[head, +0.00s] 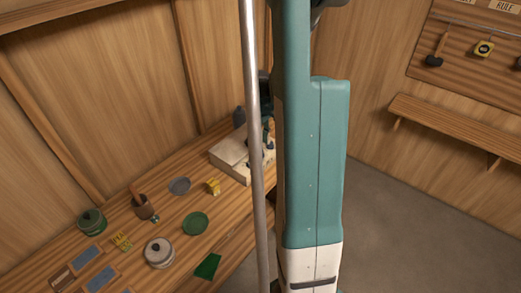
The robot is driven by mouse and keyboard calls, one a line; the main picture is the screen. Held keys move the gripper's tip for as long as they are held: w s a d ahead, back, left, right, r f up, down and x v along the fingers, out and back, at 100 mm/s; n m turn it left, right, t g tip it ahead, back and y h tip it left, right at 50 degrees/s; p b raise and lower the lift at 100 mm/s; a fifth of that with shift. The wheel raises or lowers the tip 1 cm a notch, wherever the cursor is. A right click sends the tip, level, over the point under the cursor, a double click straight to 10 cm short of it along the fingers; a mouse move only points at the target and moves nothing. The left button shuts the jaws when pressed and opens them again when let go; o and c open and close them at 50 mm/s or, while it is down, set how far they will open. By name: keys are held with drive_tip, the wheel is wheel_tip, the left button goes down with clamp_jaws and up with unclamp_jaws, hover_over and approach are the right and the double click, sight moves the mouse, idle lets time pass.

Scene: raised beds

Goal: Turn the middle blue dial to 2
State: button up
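No blue dial can be made out in the head view. A pale wooden box (230,152) sits at the far end of the workbench (170,222), partly covered by a grey pole and my teal arm. Small dark shapes show on the box, too small to identify. What appears to be my gripper (267,142) is a dark shape at the box's right part, beside the pole. Its fingers are too small and too covered to tell whether they are open or shut, or whether they touch anything.
A wall shelf (455,128) is at right above open floor.

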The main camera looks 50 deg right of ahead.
drive_tip(key=shift+f, duration=2.2)
drive_tip(key=c, duration=0.9)
